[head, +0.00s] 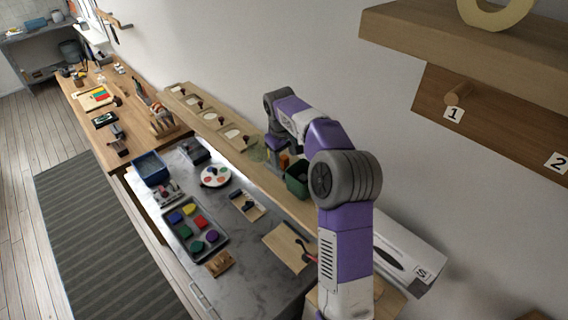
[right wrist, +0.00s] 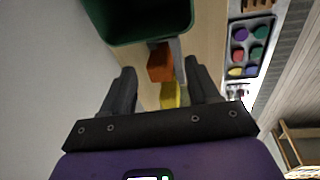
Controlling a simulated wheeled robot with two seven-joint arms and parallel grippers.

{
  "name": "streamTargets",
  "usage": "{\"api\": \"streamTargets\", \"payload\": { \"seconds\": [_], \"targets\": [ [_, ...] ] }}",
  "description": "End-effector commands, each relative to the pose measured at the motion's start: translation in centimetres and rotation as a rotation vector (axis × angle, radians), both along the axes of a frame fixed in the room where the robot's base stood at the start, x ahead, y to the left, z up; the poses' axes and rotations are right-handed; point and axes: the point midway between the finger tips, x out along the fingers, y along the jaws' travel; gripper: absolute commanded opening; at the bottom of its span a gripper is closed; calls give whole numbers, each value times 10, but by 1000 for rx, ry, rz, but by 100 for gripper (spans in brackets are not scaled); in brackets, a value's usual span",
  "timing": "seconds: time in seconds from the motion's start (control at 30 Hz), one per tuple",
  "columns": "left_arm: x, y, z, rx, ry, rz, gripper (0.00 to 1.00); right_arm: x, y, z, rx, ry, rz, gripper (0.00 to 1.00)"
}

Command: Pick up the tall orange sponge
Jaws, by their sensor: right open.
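The orange sponge (right wrist: 160,62) shows in the right wrist view just beyond and between my fingertips, in front of a green bin (right wrist: 150,28). In the head view only a small part of the orange sponge (head: 284,159) shows, beside the green bin (head: 297,180). A yellow piece (right wrist: 169,95) lies nearer to my palm, between the fingers. My right gripper (right wrist: 161,78) is open with nothing between its pads that I can see held. In the head view the right gripper (head: 274,146) is small and partly hidden by my arm. My left gripper is not in view.
A narrow wooden shelf (head: 210,118) runs along the wall. The grey table holds a dark tray (head: 183,243) of several coloured pieces, a round palette (head: 215,177) and a blue bin (head: 151,168). A wooden wall shelf (head: 450,40) overhangs at the right.

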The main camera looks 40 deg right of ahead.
Motion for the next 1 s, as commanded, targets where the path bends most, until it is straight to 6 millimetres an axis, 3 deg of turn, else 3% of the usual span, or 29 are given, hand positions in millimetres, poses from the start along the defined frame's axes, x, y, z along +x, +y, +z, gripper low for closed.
{"api": "streamTargets", "payload": {
  "seconds": [0.27,0.67,1.0],
  "targets": [
    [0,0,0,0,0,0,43,0,0,-4,0,0,0,60],
    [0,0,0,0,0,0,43,0,-1,-4,0,0,0,0],
    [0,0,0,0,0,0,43,1,-1,-1,-2,-1,0,0]
  ]
}}
